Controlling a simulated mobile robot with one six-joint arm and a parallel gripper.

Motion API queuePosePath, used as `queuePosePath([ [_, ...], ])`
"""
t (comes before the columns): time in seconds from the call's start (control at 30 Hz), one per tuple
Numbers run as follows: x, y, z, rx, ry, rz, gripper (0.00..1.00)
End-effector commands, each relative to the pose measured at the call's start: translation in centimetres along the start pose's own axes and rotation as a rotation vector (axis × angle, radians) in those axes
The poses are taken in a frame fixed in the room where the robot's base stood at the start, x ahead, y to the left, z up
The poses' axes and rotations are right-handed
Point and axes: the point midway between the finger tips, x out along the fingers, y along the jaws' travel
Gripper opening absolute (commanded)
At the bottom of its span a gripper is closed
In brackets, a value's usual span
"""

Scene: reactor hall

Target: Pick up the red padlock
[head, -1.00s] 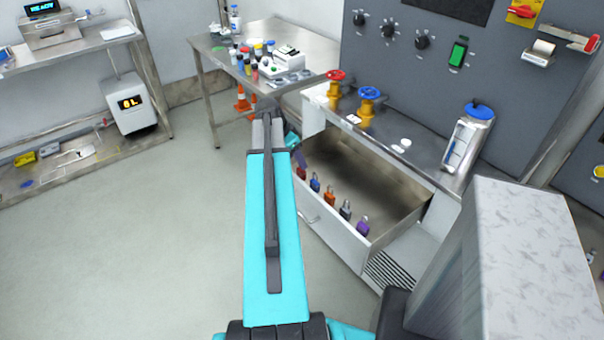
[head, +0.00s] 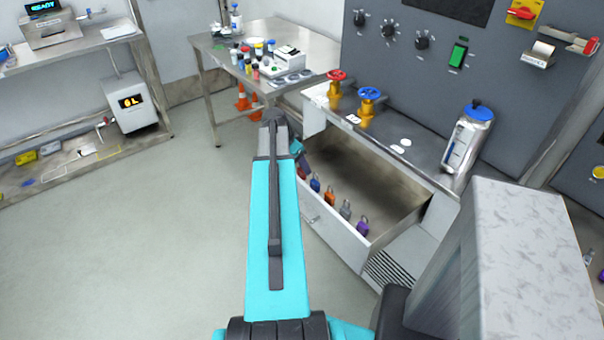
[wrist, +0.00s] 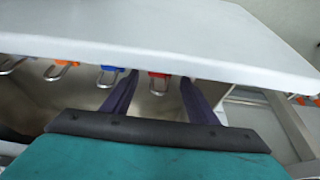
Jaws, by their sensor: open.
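The red padlock (wrist: 158,75) is at the inner side of the drawer's front panel in the wrist view, its body partly hidden by the panel edge and its shackle showing. In the head view the red padlock (head: 301,173) is mostly hidden by my gripper and arm. My gripper (wrist: 160,81) is open, with one dark finger on each side of the red padlock in the picture. I cannot tell whether the fingers touch it. In the head view my gripper (head: 305,161) is at the drawer's left end, largely hidden behind my arm.
The drawer (head: 384,242) is pulled open. Blue (head: 315,184), orange (head: 330,197), grey (head: 345,210) and purple (head: 362,225) padlocks stand in a row along its front, the blue one closest to the red. The counter with valves (head: 415,150) lies above. Floor on the left is clear.

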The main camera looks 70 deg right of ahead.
Motion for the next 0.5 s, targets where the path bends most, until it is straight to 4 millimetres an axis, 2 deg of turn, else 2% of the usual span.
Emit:
queuePosePath([
  [0.5, 4.2, 0.2, -0.3, 0.002, -0.001, 0.002, 0.53],
])
